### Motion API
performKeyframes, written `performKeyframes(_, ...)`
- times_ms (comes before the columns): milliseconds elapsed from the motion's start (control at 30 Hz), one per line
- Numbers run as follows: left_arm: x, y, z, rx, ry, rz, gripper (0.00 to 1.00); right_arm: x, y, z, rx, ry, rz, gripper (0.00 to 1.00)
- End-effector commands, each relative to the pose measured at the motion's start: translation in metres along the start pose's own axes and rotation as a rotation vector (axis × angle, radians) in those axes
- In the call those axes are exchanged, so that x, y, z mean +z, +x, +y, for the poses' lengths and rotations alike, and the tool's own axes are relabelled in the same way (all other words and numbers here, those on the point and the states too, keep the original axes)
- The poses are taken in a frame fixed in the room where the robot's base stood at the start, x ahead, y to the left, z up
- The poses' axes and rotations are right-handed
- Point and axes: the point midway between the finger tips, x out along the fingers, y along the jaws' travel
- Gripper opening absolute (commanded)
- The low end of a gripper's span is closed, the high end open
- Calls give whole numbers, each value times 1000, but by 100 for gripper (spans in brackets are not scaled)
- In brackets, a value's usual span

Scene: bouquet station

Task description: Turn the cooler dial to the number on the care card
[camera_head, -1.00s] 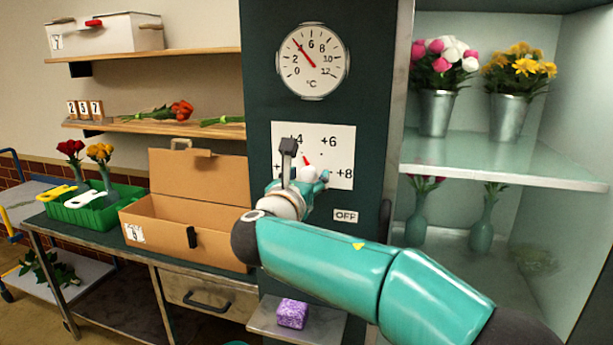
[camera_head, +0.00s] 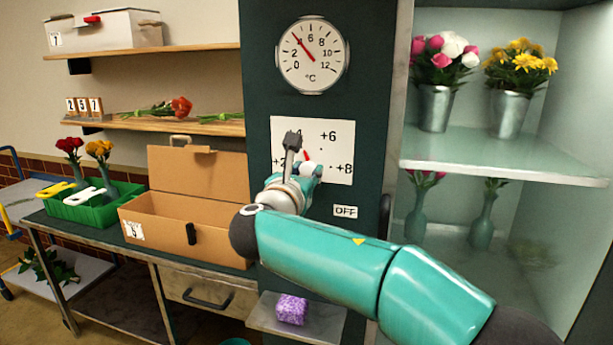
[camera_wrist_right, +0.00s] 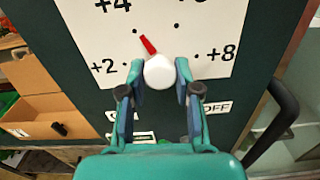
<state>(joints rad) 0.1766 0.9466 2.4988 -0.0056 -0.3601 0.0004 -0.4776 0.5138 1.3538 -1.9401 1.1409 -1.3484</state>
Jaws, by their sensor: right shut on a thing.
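The cooler dial is a white knob (camera_wrist_right: 159,72) with a red pointer, set on a white number plate (camera_head: 340,140) on the dark green cooler panel. In the right wrist view the pointer leans up and left, close to the +4 dot and slightly to its +6 side. The +2, +4 and +8 marks show there; the +6 label is cut off. My right gripper (camera_wrist_right: 160,95) is shut on the knob, one finger on each side; it also shows in the head view (camera_head: 309,171). I cannot make out a care card. My left gripper is out of view.
A round thermometer (camera_head: 312,55) hangs above the plate, its needle near 4. An OFF label (camera_head: 345,211) sits below right. A cooler door handle (camera_wrist_right: 283,112) stands right of the plate. An open cardboard box (camera_head: 185,215) and a purple block (camera_head: 291,309) are nearby.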

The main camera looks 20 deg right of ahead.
Motion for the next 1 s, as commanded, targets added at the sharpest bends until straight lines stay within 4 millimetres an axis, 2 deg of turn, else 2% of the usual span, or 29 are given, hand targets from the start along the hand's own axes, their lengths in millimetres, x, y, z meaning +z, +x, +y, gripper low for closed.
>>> performKeyframes(267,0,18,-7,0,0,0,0,-4,0,1,2,200,-1,0)
performKeyframes(1000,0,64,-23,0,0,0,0,-4,0,1,-1,901,1,0)
